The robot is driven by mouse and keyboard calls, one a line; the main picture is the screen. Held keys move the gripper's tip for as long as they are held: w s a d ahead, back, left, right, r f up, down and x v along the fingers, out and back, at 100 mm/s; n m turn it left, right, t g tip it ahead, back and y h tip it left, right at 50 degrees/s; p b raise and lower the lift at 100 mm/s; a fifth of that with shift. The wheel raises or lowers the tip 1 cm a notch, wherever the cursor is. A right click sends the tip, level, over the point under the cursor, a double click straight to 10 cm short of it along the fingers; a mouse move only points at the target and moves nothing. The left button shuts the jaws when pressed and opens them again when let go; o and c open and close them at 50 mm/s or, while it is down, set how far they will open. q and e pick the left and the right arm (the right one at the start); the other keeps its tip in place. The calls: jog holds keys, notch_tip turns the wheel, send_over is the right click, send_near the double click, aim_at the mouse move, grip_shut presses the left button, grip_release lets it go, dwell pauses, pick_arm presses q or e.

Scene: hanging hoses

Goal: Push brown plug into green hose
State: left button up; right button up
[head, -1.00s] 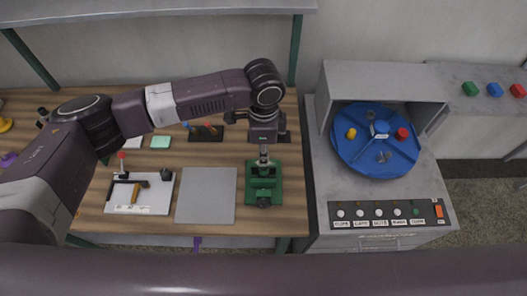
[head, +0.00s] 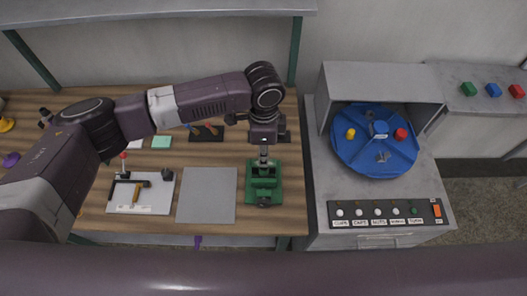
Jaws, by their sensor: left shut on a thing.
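My left gripper (head: 264,158) points down over the green vise (head: 263,190) near the right end of the wooden bench. It is shut on a small grey thing at the vise's back end, too small to identify. The dark mat (head: 206,138) behind the grey plate carries small blue and brown pieces; I cannot tell whether one is the brown plug. I cannot make out a green hose. A purple piece (head: 198,241) hangs at the bench's front edge. My right gripper does not show.
A bare grey plate (head: 206,205) lies left of the vise. Right of the bench stands a grey machine with a blue turntable (head: 345,155) and a button panel (head: 387,225). My left arm crosses over the bench.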

pick_arm(q)
jog(key=shift+f+b, duration=0.6)
jog(key=shift+f, duration=1.3)
jog(key=o, duration=1)
jog(key=shift+r, duration=0.1)
notch_tip(320, 180, up, 12)
jog(key=shift+f, duration=0.1)
jog(key=shift+s, duration=0.1)
